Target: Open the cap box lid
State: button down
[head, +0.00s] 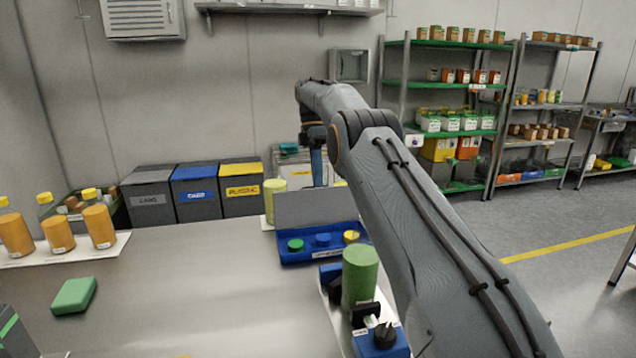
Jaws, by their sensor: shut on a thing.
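The cap box (290,258) is a blue tray at the right end of the steel table, with green, blue and yellow caps inside. Its grey lid (300,209) stands raised at the back of the box, so the caps show. My gripper (317,182) points down at the lid's top edge and is shut on the lid. Its fingertips are mostly hidden at or behind the lid.
A green cylinder (360,275) and a small blue device (382,341) stand in front of the box. Orange bottles (98,225) and a green block (74,295) are at left. Grey bins (150,194) stand behind. The table's middle is clear.

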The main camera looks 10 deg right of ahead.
jog(key=shift+s+a+f, duration=0.1)
jog(key=shift+a+f, duration=0.05)
jog(key=shift+f, duration=0.25)
jog(key=c, duration=1.9)
grip_release()
jog(key=shift+r, duration=0.2)
jog(key=shift+r+p, duration=0.15)
jog(key=shift+p, duration=0.15)
